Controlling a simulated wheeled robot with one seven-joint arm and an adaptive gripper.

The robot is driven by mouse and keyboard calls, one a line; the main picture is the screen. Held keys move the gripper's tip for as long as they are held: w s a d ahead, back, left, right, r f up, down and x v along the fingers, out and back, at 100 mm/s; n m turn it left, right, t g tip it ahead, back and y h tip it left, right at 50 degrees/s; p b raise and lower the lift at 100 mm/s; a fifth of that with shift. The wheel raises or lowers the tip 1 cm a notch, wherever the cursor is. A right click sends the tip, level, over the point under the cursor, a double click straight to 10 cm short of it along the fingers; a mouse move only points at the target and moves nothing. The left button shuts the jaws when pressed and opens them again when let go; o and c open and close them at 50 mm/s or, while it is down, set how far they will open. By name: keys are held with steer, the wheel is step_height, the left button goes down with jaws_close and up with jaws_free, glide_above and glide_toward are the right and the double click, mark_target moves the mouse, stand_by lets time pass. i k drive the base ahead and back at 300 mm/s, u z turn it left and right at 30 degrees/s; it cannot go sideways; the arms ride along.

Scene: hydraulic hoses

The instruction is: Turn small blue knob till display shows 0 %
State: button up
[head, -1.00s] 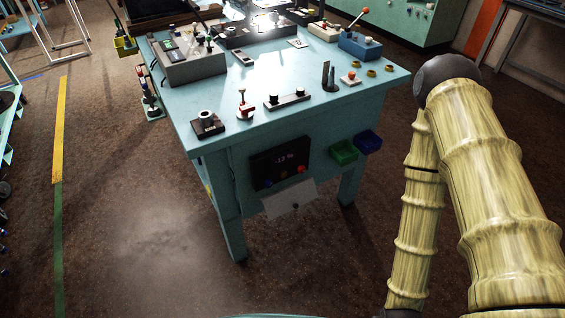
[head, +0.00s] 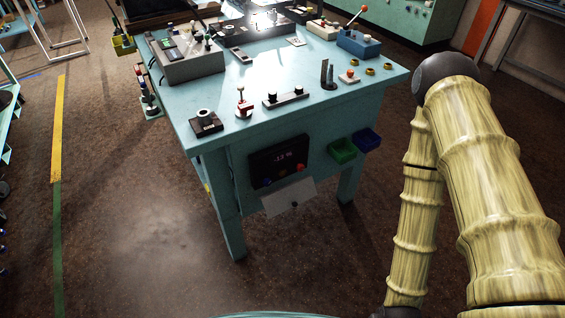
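A dark display panel (head: 279,162) is mounted on the front side of the light blue table (head: 225,165). Its readout looks like -13 %. A small blue knob (head: 267,182) sits at the panel's lower left. An orange-brown knob (head: 283,175) is in the middle and a red knob (head: 300,168) at the right. My arm stands at the right of the view, well apart from the panel. My gripper is not visible in the head view.
A pale sheet or flap (head: 288,199) hangs below the panel. A green bin (head: 342,150) and a blue bin (head: 367,139) are fixed to the table's front, right of the panel. Several switches and levers stand on the tabletop. The floor before the table is clear.

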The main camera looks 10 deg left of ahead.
mark_target(267, 182)
steer(key=z, duration=0.85)
steer(key=k, duration=0.85)
steer(key=u, duration=0.85)
steer(key=i, duration=0.5)
